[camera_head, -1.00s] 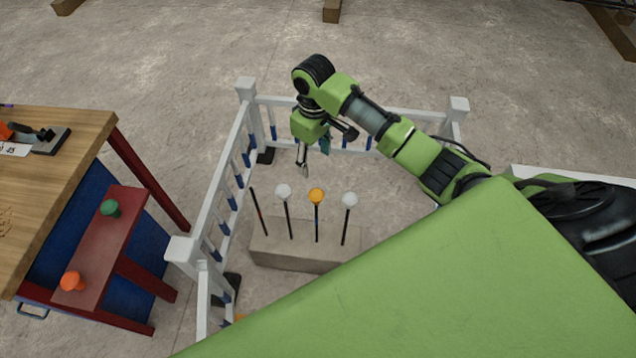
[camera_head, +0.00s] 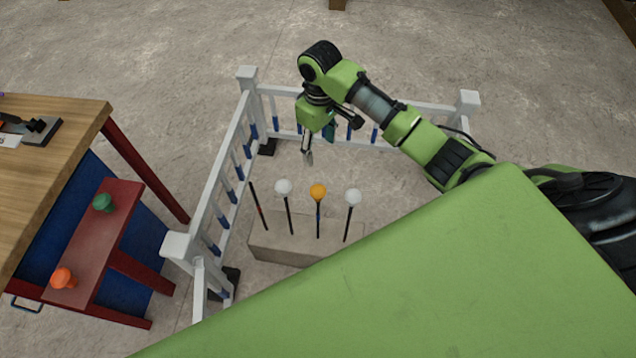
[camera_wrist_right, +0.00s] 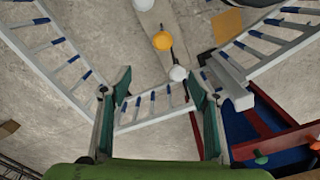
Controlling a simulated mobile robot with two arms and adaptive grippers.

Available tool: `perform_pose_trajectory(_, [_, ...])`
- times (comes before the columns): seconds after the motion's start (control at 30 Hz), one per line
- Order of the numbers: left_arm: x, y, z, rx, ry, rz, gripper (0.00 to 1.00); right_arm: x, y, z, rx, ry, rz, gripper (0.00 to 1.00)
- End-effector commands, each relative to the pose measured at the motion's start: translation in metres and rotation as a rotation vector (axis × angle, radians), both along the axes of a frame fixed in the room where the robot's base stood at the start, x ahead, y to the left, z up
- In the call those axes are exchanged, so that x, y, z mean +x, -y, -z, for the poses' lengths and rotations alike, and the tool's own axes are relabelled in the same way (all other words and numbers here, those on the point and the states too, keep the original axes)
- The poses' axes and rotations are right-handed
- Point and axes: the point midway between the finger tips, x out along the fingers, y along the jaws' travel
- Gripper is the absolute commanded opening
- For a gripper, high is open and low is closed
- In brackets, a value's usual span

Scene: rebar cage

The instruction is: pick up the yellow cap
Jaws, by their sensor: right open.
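The yellow cap (camera_head: 318,191) sits on top of an upright dark bar, between two white caps, one to its left (camera_head: 283,186) and one to its right (camera_head: 352,197). It also shows in the right wrist view (camera_wrist_right: 162,41), near the top and just beyond a white cap (camera_wrist_right: 178,73). My right gripper (camera_head: 307,157) is open and empty. In the head view it appears beyond the row of caps, with its fingers pointing down. In the right wrist view its two green-lined fingers are wide apart (camera_wrist_right: 160,90) with nothing between them. My left gripper is not in view.
A concrete block (camera_head: 290,248) holds the bars; the leftmost bar (camera_head: 259,207) is bare. White railings (camera_head: 232,160) surround it. At left, a red shelf (camera_head: 92,240) beside a wooden table (camera_head: 50,160) carries a green cap (camera_head: 103,203) and an orange cap (camera_head: 64,278).

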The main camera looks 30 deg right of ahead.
Motion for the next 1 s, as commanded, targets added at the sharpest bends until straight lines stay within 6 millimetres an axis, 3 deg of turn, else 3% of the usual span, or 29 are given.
perform_pose_trajectory(0.5, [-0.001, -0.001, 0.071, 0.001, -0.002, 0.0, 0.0, 0.0, 0.0, 0.071, 0.0, 0.0, 0.0, 0.56])
perform_pose_trajectory(0.73, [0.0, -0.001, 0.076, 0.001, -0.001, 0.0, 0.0, -0.001, 0.0, 0.088, 0.001, -0.003, 0.0, 0.56])
perform_pose_trajectory(1.0, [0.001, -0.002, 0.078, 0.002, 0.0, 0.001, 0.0, -0.001, 0.0, 0.139, 0.001, -0.004, 0.001, 0.56])
